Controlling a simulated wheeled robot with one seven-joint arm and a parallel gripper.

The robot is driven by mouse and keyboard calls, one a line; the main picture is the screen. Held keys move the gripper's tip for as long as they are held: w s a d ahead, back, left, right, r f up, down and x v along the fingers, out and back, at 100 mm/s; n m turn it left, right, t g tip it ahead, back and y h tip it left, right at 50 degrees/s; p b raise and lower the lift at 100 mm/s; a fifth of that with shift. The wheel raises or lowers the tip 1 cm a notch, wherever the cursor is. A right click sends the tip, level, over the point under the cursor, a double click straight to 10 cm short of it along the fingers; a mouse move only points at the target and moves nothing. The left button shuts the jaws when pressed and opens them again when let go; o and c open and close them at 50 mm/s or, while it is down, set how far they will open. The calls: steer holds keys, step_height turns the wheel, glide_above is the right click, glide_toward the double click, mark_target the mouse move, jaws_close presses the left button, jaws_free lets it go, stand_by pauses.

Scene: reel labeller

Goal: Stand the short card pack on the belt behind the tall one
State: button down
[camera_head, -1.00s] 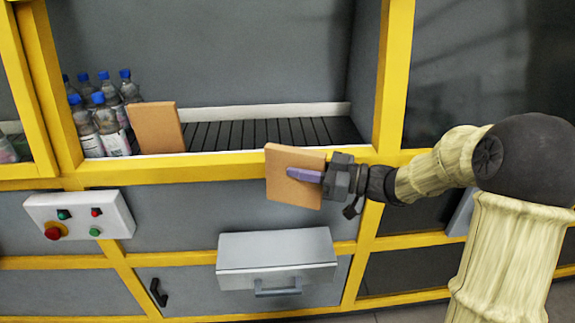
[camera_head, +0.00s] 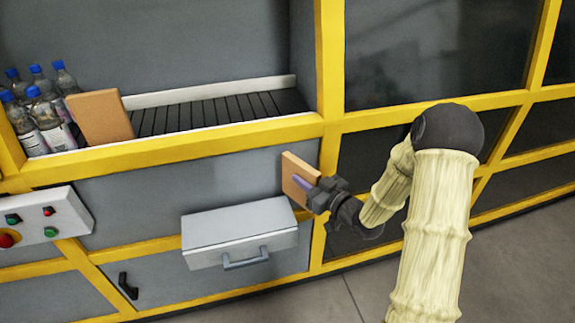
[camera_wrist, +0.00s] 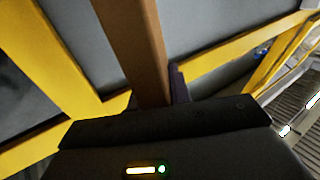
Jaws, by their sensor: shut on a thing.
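The tall card pack (camera_head: 101,117) is a tan block standing at the left end of the belt (camera_head: 205,112), just right of the bottles. The short card pack (camera_head: 298,180) is a smaller tan block. My gripper (camera_head: 305,186) is shut on it and holds it in front of the machine, below the belt's level and to its right. In the wrist view the short pack (camera_wrist: 133,45) rises edge-on from between the fingers. Part of its face is hidden by the gripper in the head view.
Several bottles (camera_head: 45,115) with blue caps stand left of the tall pack. A yellow frame rail (camera_head: 205,142) runs along the belt's front. A grey drawer box (camera_head: 238,232) juts out below, and a button panel (camera_head: 45,220) is at left. The belt right of the tall pack is clear.

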steer(key=s+d+f+m+t+h, duration=0.1)
steer(key=d+f+m+h, duration=0.1)
steer(key=f, duration=0.4)
steer(key=s+d+f+m+t+h, duration=0.1)
steer(key=d+f+m+t+h, duration=0.1)
steer(key=d+f+h, duration=0.2)
step_height(320, 180, down, 2)
steer(key=shift+d+m+t+h, duration=0.3)
steer(key=shift+d+m, duration=0.1)
steer(key=shift+d, duration=0.5)
